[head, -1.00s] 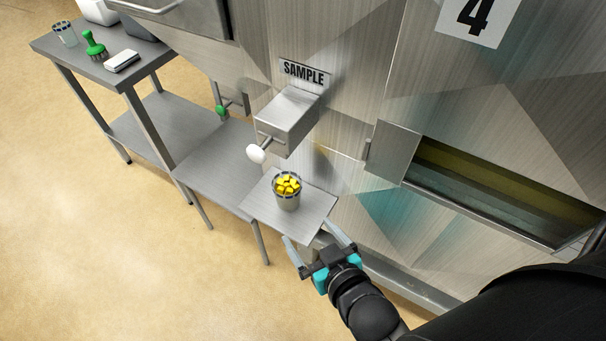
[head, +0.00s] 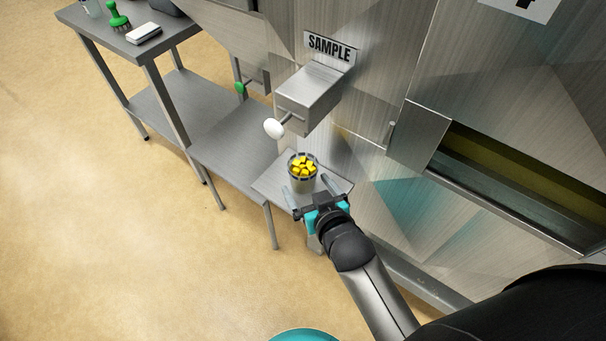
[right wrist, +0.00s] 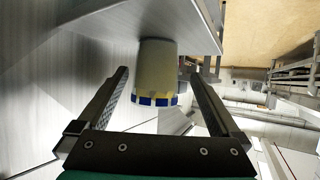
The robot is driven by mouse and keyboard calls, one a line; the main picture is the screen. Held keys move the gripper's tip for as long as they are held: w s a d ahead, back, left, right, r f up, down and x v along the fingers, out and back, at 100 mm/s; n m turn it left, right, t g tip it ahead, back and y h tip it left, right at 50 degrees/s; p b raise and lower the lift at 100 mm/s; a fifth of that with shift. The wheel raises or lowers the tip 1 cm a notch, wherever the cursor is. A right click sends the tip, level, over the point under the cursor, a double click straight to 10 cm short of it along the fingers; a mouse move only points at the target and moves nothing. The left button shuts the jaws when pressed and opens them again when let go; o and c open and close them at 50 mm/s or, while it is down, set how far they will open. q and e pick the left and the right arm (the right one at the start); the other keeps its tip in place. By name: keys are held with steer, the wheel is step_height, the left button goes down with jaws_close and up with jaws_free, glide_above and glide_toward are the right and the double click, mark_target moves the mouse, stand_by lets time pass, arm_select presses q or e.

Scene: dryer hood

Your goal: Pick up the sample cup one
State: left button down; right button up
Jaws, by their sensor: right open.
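The sample cup (head: 302,174) is a clear cup filled with yellow cubes. It stands upright on the small steel shelf (head: 270,184) under the SAMPLE outlet. My right gripper (head: 309,188) is open at the near side of the cup, with its fingers pointing toward it. In the right wrist view the cup (right wrist: 157,72) appears ahead, between the lines of the two open fingers (right wrist: 162,80), with no grip on it. The cup's lower part is partly hidden by the gripper in the head view. My left gripper is not in view.
The steel sample outlet box (head: 308,95) with a white knob (head: 273,128) hangs just above the cup. A steel table (head: 125,42) with a green brush (head: 117,17) stands at the upper left. An open hatch (head: 520,185) is at the right. The floor at left is clear.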

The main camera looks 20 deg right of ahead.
mark_target(308, 185)
steer(key=x, duration=0.2)
steer(key=b+x, duration=0.1)
steer(key=shift+w+d+f, duration=0.2)
steer(key=shift+w+f, duration=0.05)
steer(key=shift+w, duration=0.05)
steer(key=shift+w+f, duration=0.15)
steer(key=shift+w, duration=0.35)
steer(key=c, duration=1.4)
steer(key=shift+c, duration=0.3)
